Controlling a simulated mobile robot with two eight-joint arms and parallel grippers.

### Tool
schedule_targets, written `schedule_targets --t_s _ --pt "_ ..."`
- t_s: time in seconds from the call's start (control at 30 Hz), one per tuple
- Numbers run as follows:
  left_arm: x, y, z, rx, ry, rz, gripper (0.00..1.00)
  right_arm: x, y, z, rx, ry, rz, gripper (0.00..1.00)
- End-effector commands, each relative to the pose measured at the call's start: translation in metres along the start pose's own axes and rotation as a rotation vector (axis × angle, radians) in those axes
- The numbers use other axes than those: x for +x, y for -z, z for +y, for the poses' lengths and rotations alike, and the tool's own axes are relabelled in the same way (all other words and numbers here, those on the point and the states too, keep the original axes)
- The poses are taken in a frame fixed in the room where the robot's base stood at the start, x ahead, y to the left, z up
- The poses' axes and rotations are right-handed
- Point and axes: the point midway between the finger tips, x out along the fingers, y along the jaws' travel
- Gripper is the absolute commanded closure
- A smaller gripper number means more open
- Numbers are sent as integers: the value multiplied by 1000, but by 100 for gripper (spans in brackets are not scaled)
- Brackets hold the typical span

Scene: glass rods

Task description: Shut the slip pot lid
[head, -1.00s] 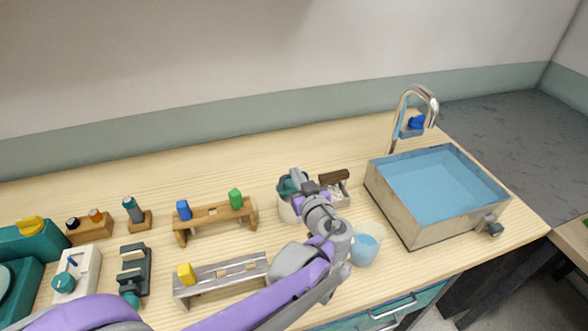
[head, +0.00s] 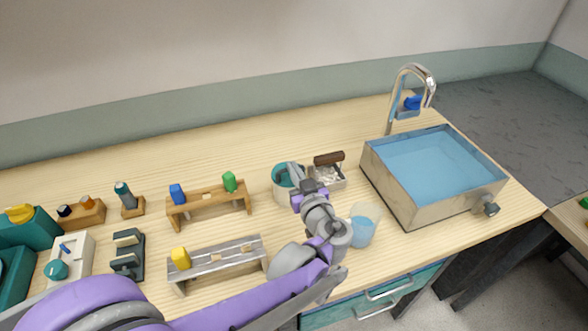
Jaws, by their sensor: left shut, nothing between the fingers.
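The slip pot (head: 281,190) is a pale round pot with teal at its top, standing on the bench near the middle of the head view. My left gripper (head: 292,174) is at the pot's upper right side, with its fingers over the rim area. It is shut with nothing in it. The gripper and wrist hide part of the pot, so I cannot tell how far the lid is open or whether the fingers touch it. My right gripper is not in view.
A small tray with a brown-handled piece (head: 328,158) stands right of the pot. A cup of blue liquid (head: 362,230) is close to my wrist. A wooden rack (head: 208,212) and a grey rack (head: 222,262) stand left. The water-filled sink (head: 392,202) is at right.

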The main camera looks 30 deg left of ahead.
Motion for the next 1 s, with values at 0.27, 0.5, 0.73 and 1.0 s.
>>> schedule_targets --t_s 0.27,0.5,0.73,1.0 --pt "0 2 0 -5 -1 -8 100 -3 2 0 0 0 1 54" --pt "9 43 9 -4 -1 -1 100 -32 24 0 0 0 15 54" --pt "-42 26 10 0 -7 -3 100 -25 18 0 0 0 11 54" --pt "-81 17 9 0 -3 -1 100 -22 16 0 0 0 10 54"
